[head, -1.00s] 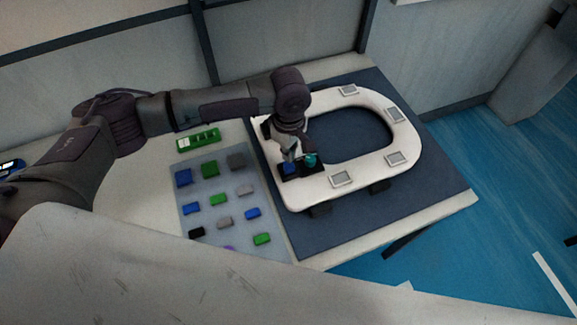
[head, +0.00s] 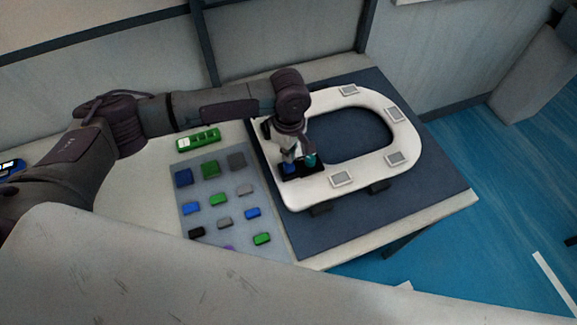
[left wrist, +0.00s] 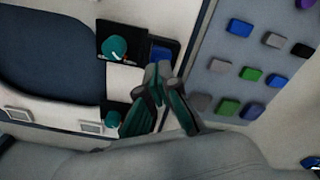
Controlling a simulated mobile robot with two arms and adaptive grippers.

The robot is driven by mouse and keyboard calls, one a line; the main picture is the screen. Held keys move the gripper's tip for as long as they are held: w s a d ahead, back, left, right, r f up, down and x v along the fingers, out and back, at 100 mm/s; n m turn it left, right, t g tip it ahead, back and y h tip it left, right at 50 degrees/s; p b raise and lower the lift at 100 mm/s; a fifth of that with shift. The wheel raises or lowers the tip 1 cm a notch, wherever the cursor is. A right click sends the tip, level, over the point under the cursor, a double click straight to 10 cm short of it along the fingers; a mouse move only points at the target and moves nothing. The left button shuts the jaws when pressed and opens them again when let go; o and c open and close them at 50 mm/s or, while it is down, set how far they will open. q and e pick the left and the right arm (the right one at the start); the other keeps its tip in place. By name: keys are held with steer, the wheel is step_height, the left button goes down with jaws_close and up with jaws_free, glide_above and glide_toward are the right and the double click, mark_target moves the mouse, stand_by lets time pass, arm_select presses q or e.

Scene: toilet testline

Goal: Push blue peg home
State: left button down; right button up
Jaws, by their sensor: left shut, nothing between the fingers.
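The blue peg (head: 289,169) sits in a black block on the left front part of the white oval seat ring. It also shows in the left wrist view (left wrist: 162,53), just beyond my fingertips, partly hidden by them. How deep it sits I cannot tell. My left gripper (head: 296,156) points down over the block, beside the peg. In the left wrist view its fingertips (left wrist: 160,72) are together and empty, at the near edge of the blue peg; contact is unclear. My right gripper is in neither view.
A teal knob (head: 311,160) stands right beside the peg. The white ring (head: 300,197) carries several grey square pads and lies on a dark mat (head: 345,228). A grey board (head: 220,220) with several coloured blocks lies left. A green case (head: 198,138) is behind it.

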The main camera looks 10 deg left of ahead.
arm_select(q)
steer(key=shift+f, duration=1.15)
stand_by(0.4)
steer(key=shift+r, duration=0.1)
step_height(320, 180, up, 8)
steer(key=p, duration=0.9)
steer(key=shift+p, duration=0.35)
stand_by(0.6)
